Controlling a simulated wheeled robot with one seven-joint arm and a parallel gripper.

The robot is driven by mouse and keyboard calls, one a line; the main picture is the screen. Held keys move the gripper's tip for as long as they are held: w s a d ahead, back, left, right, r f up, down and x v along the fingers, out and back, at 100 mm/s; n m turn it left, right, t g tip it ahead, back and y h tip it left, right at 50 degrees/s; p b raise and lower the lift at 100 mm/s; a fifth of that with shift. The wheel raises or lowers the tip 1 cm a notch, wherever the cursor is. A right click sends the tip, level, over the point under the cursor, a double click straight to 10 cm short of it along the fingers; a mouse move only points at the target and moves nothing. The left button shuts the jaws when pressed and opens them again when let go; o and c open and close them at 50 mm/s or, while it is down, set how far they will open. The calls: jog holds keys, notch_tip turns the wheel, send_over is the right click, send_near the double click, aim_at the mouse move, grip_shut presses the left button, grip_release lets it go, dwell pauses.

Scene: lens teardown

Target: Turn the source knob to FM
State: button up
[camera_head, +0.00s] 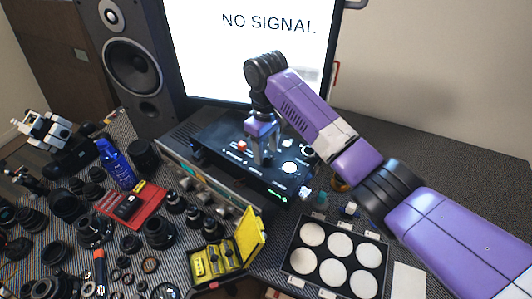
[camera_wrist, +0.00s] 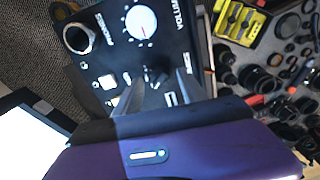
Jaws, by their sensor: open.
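The black control panel (camera_head: 225,143) lies on top of a silver unit in front of the monitor. In the wrist view its face (camera_wrist: 100,75) shows a white volume dial (camera_wrist: 141,22) and a phones jack (camera_wrist: 78,38). A small dark knob (camera_wrist: 154,76) with white marks around it, seemingly the source knob, shows near my fingertips; its pointer setting is too small to read. My gripper (camera_head: 265,157) points down over the panel. In the wrist view my gripper (camera_wrist: 150,92) is open, with its fingers apart near the knob. I cannot tell whether they touch it.
A monitor (camera_head: 245,50) and a speaker (camera_head: 132,65) stand behind. A silver unit (camera_head: 180,172) with knobs sits under the panel. A yellow case (camera_head: 245,240), a tray of white discs (camera_head: 296,262) and several lens parts crowd the front. The table's right side (camera_head: 440,150) is freer.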

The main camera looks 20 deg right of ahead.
aim_at(265, 154)
notch_tip(265, 154, up, 6)
jog(key=shift+r, duration=0.2)
jog(key=shift+w, duration=0.1)
dwell(0.4)
